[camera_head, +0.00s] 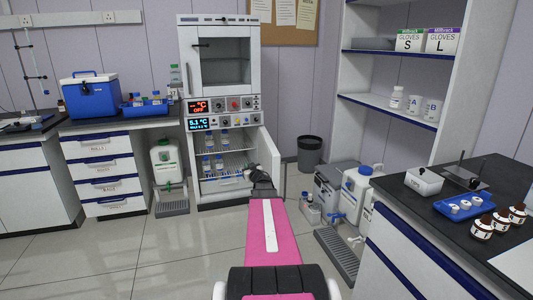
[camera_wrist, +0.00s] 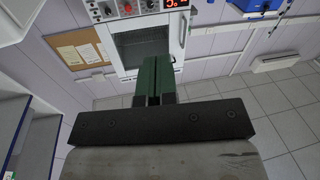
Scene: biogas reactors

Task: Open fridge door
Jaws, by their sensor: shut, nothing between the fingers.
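The fridge (camera_head: 222,160) is the lower part of a tall white unit, under the control panels. Its white door (camera_head: 268,150) stands swung out to the right. The opening shows wire shelves with several blue-capped bottles (camera_head: 207,163). My gripper (camera_head: 248,178) is low in front of the opening, close to the door's lower part; I cannot tell whether they touch. In the wrist view my gripper (camera_wrist: 154,62) has its green fingers together, with nothing between them. The wrist view shows the unit's upper part turned over, and the fridge opening does not show there.
The upper oven (camera_head: 222,62) is shut. A drawer cabinet (camera_head: 103,173) and a white canister (camera_head: 166,162) stand left of the fridge. A bin (camera_head: 310,153), a grey box (camera_head: 329,188) and canisters stand to the right. Floor at the left front is clear.

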